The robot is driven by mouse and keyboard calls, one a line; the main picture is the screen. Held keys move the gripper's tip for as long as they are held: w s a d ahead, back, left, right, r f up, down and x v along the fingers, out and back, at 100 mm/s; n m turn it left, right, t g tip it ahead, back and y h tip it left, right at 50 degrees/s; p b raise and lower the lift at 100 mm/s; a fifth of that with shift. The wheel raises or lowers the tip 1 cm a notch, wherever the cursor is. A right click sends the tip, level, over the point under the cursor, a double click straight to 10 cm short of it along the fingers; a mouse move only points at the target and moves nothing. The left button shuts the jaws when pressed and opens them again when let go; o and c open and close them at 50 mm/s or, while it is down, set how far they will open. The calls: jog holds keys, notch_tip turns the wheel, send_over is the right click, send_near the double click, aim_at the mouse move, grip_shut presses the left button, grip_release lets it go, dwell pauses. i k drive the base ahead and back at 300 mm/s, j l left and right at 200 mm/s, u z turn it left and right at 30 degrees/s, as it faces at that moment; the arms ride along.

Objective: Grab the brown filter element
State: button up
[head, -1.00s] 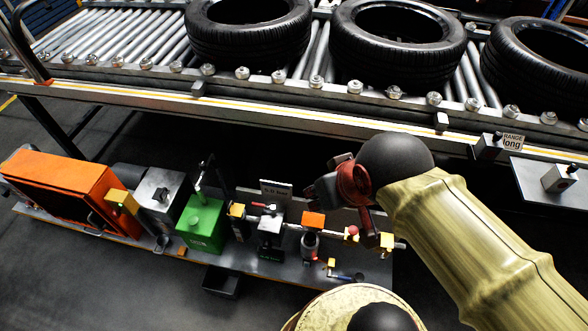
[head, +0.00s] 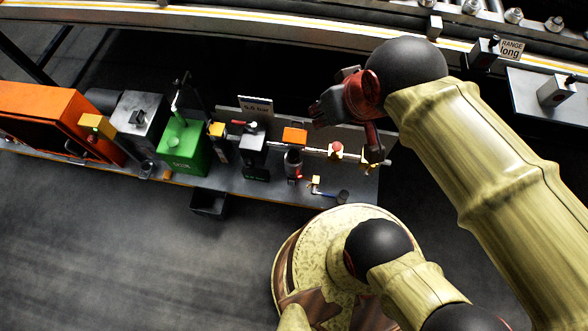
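I cannot clearly pick out a brown filter element. A row of air-line parts stands on a grey shelf (head: 250,188) under the conveyor. Among them is a filter unit with an orange top (head: 294,136) and a clear-looking bowl (head: 293,164), whose contents are too small to tell. My gripper (head: 346,132) is above the right end of this row, to the right of the filter unit. Its dark and red fingers stand apart, with nothing seen between them. My wrist hides part of the space behind it.
A green unit (head: 184,147), a grey box (head: 140,118) and a large orange box (head: 45,115) stand to the left on the shelf. A black bin (head: 209,202) hangs at its front edge. The conveyor rail (head: 200,22) runs above. Floor is clear at lower left.

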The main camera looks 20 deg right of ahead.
aim_at(293, 154)
jog(key=j+z, duration=0.2)
jog(key=z, duration=0.9)
jog(key=k+j+z, duration=0.15)
jog(key=j+z, duration=0.2)
jog(key=k+j+z, duration=0.15)
jog(key=j+z, duration=0.15)
jog(key=k+j+z, duration=0.35)
jog(key=k+j, duration=0.15)
jog(key=j, duration=0.15)
jog(key=k+j, duration=0.15)
jog(key=j+z, duration=0.05)
jog(key=j, duration=0.05)
